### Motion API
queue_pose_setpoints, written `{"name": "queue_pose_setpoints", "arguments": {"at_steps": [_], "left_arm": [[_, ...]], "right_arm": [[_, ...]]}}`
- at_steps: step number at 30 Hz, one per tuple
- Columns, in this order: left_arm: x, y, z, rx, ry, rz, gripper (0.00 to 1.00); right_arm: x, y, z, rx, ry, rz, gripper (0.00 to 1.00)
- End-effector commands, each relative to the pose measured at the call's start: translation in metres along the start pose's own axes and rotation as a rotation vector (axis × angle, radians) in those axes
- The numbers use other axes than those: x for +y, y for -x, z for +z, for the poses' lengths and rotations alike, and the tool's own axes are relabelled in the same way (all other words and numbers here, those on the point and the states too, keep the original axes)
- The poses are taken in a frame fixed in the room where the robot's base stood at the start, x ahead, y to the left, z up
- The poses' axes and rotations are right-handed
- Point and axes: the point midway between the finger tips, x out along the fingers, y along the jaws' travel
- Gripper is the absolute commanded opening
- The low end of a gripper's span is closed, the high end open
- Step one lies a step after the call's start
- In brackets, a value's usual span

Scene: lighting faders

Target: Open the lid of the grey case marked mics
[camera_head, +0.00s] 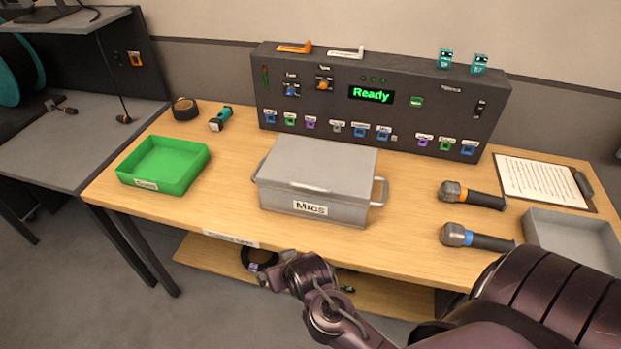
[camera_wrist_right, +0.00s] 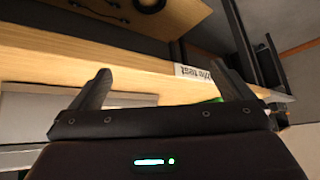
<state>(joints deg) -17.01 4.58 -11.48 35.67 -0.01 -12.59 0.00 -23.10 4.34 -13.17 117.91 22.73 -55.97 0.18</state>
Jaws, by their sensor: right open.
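The grey case marked Mics (camera_head: 315,180) stands on the wooden table, with its lid down and a handle on its right side. A thin strip shows along the front edge of the lid. My right gripper (camera_head: 276,270) is in front of the table's front edge, below and apart from the case. In the right wrist view its two fingers (camera_wrist_right: 166,82) are spread with nothing between them. A pale grey surface at the left of that view may be the case, but I cannot tell. My left gripper is not in view.
A green tray (camera_head: 187,165) stands left of the case. Two microphones (camera_head: 472,195), a grey tray (camera_head: 575,243) and a clipboard (camera_head: 545,181) lie to the right. A dark control panel (camera_head: 340,116) reading Ready stands behind. A lower shelf (camera_head: 390,294) holds coiled cable.

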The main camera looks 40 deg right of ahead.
Motion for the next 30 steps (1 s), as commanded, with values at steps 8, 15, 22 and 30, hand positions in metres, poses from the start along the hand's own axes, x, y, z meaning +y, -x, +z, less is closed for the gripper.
{"name": "queue_pose_setpoints", "arguments": {"at_steps": [8, 15, 22, 30], "left_arm": [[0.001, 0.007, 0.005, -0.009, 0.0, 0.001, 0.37], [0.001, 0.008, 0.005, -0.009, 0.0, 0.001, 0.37], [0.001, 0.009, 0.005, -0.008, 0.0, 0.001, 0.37], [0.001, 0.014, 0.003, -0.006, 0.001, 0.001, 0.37]], "right_arm": [[0.014, 0.003, -0.063, 0.26, -0.195, 0.114, 1.0], [0.04, 0.001, -0.094, 0.508, -0.294, 0.308, 1.0], [0.065, 0.026, -0.116, 0.787, -0.3, 0.574, 1.0], [0.078, 0.041, -0.13, 0.898, -0.272, 0.684, 1.0]]}}
